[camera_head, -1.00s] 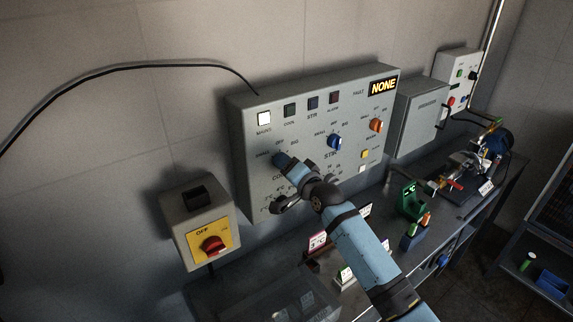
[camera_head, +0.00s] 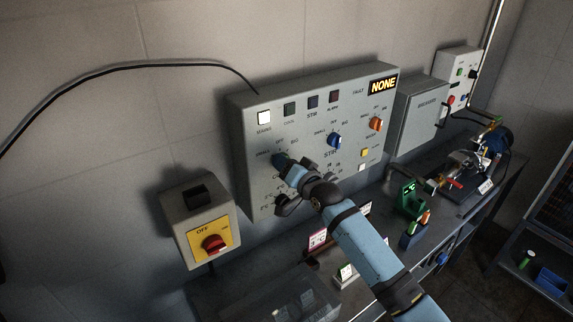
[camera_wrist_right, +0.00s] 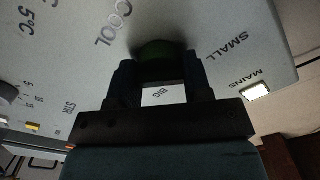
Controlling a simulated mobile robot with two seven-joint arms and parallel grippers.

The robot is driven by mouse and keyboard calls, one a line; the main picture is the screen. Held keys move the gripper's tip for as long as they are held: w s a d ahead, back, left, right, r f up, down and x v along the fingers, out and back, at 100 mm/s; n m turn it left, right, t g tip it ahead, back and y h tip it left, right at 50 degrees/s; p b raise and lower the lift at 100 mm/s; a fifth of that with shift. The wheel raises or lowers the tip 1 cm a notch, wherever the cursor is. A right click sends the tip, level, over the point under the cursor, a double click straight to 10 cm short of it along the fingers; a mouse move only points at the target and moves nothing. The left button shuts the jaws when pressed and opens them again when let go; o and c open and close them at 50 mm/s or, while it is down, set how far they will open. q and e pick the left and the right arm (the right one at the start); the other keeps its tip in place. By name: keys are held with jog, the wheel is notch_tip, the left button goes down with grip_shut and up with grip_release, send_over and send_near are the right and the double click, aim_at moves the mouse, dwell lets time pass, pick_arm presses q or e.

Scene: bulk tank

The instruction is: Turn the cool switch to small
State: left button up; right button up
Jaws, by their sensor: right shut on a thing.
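The cool switch, a dark green knob (camera_wrist_right: 158,50), sits on the front of the grey control panel (camera_head: 338,104), above the word COOL. In the wrist view my right gripper (camera_wrist_right: 160,72) has one finger on each side of the knob and is shut on it. The word SMALL (camera_wrist_right: 226,50) is to the right of the knob there, and BIG shows between the fingers. In the head view the right gripper (camera_head: 281,162) covers most of the switch. Which mark the knob points at is hidden. My left gripper is not in view.
A blue stir knob (camera_head: 334,141) and an orange knob (camera_head: 376,124) are to the right on the panel. A box with a red rotary switch (camera_head: 214,244) hangs at the lower left.

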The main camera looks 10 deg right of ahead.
jog(key=o, duration=0.9)
jog(key=shift+s, duration=0.1)
jog(key=b+v, duration=0.2)
jog(key=v, duration=1.1)
jog(key=shift+s+d, duration=0.2)
jog(key=shift+s, duration=0.1)
jog(key=shift+f, duration=0.15)
jog(key=s+f+n+g+h+p, duration=0.1)
jog(key=s+f+n+g+h, duration=0.2)
jog(key=s+f, duration=2.5)
jog(key=s+n+g, duration=0.1)
jog(key=n+g, duration=0.1)
jog(key=n, duration=0.1)
jog(key=shift+a+g+h, duration=0.3)
